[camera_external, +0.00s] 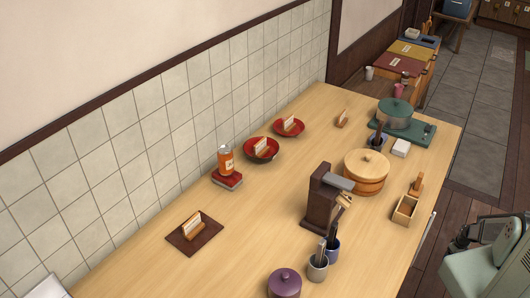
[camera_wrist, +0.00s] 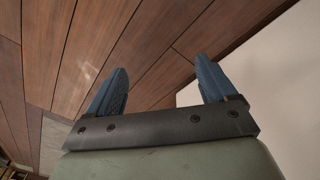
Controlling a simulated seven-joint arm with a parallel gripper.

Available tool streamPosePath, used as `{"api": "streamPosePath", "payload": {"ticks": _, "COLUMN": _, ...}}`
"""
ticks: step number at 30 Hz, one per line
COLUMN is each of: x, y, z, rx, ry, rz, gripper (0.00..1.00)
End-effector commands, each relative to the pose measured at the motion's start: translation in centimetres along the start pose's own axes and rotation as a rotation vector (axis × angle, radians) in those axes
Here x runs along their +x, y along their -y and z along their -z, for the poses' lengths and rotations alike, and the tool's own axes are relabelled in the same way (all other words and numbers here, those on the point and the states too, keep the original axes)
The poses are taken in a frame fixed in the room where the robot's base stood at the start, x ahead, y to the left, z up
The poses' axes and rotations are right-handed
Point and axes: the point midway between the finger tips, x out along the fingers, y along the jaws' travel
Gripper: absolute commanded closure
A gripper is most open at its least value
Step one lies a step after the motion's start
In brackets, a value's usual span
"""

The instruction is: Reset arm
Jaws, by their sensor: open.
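My gripper (camera_wrist: 161,68) shows in the wrist view with its two blue fingers spread wide apart. Nothing is between them. Behind the fingers are brown wooden planks and a pale plain surface at the right. In the external view, part of my grey-green arm is at the lower right, past the right edge of the wooden table (camera_external: 265,215) and clear of it. The gripper's fingers cannot be made out clearly there.
The table holds a purple lidded pot (camera_external: 284,284), a dark brown stand (camera_external: 321,198), a round wooden tub (camera_external: 366,174), a green pot (camera_external: 394,114), red plates (camera_external: 261,149) and an orange bottle (camera_external: 225,160). A tiled wall (camera_external: 150,130) borders its left side.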

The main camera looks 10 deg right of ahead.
Motion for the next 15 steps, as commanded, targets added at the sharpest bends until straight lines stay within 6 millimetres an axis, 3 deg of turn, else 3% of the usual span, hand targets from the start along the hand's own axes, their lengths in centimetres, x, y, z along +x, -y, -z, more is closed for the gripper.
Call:
{"api": "streamPosePath", "payload": {"ticks": 3, "x": -0.8, "y": 4.7, "z": -2.9, "rx": 0.012, "ry": 0.069, "rz": 0.046, "gripper": 0.15}}
{"api": "streamPosePath", "payload": {"ticks": 8, "x": -2.7, "y": 9.6, "z": -5.0, "rx": 0.025, "ry": 0.163, "rz": 0.094, "gripper": 0.15}}
{"api": "streamPosePath", "payload": {"ticks": 15, "x": -7.2, "y": 16.6, "z": -8.9, "rx": 0.036, "ry": 0.338, "rz": 0.138, "gripper": 0.15}}
